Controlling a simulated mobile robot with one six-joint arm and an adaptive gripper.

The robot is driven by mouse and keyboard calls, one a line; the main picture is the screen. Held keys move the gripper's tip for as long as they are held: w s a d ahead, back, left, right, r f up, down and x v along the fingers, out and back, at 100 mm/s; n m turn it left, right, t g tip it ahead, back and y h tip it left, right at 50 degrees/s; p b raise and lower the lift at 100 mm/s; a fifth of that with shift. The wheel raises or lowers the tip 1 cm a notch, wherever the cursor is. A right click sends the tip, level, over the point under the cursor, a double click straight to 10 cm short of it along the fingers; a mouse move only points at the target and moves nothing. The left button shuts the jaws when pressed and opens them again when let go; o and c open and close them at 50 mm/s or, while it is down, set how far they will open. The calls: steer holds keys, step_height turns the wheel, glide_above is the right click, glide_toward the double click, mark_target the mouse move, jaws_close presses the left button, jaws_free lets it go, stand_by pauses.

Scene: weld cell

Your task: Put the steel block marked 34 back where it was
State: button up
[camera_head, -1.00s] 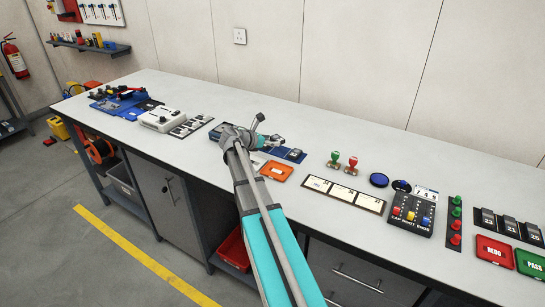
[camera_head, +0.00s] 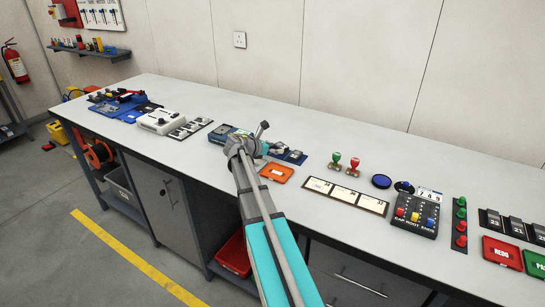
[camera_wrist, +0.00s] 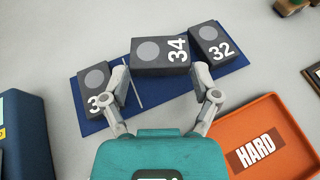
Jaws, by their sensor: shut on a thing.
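The steel block marked 34 (camera_wrist: 158,56) is dark, with a grey disc on its face. It sits between my two fingertips in the wrist view, and my gripper (camera_wrist: 161,76) is shut on it. It is over a blue mat (camera_wrist: 150,98), between a block marked 32 (camera_wrist: 213,46) and a block whose number is partly hidden by my left finger (camera_wrist: 96,90). I cannot tell whether block 34 touches the mat. In the head view my gripper (camera_head: 276,144) is over the blue mat, and block 34 is not clear there.
An orange tray labelled HARD (camera_wrist: 285,128) lies close on the right, also in the head view (camera_head: 276,173). A dark blue box (camera_wrist: 22,135) is close on the left. Green and red stamps (camera_head: 345,163) stand to the right. Bare bench lies behind the mat.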

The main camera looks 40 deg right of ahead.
steer(key=shift+f+b, duration=0.5)
steer(key=shift+f, duration=0.35)
steer(key=shift+f, duration=0.2)
steer(key=o, duration=1.1)
steer(key=shift+o, duration=0.2)
steer(key=shift+r, duration=0.25)
steer(key=shift+a+r, duration=0.1)
steer(key=shift+r, duration=0.05)
steer(key=p+v, duration=0.4)
steer(key=v, duration=0.6)
steer(key=shift+p+v, duration=0.3)
steer(key=shift+v, duration=0.55)
